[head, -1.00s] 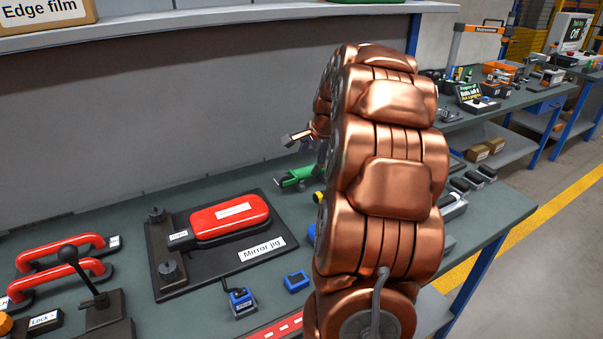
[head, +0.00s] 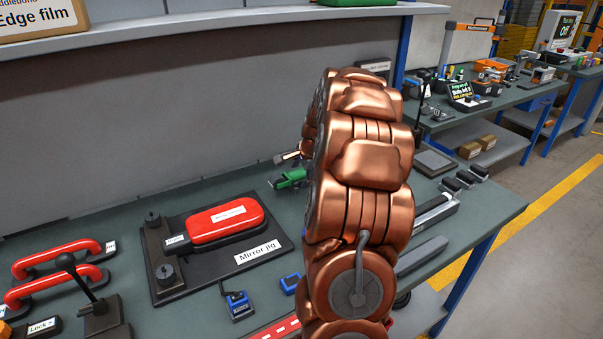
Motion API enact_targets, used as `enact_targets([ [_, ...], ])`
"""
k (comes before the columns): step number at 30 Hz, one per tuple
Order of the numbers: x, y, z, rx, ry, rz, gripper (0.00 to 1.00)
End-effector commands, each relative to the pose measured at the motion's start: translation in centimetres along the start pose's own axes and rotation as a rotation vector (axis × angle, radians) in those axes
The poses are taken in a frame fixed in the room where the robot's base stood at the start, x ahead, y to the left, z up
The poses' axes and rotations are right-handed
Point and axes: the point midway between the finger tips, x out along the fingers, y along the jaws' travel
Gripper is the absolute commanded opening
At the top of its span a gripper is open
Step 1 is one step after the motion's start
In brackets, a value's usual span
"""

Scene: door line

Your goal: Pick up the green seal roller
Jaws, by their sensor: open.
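The green seal roller (head: 291,178) lies on the workbench near the back wall, just left of my copper arm. Its dark end points left, and its right part is hidden behind my arm. My gripper (head: 288,157) shows only as a small light fingertip and a little dark metal left of the arm. It appears just above the roller in the picture, open and not holding it. Most of my gripper is hidden by the arm, so the exact gap to the roller cannot be told.
Left of the roller is the black mirror jig (head: 168,288) with a red mirror housing (head: 225,220). Red handles (head: 58,262) and a lever lock (head: 98,312) stand farther left. A blue block (head: 237,304) is in front. A shelf (head: 240,18) overhangs the back.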

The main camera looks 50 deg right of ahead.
Motion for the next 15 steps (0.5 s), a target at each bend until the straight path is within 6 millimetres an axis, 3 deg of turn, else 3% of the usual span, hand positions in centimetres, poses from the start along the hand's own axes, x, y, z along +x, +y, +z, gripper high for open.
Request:
enact_targets([
  [5,-0.04,-0.05,-0.01,-0.001,0.001,-0.002,0.65],
  [15,-0.06,-0.06,-0.01,-0.001,0.001,-0.002,0.30],
])
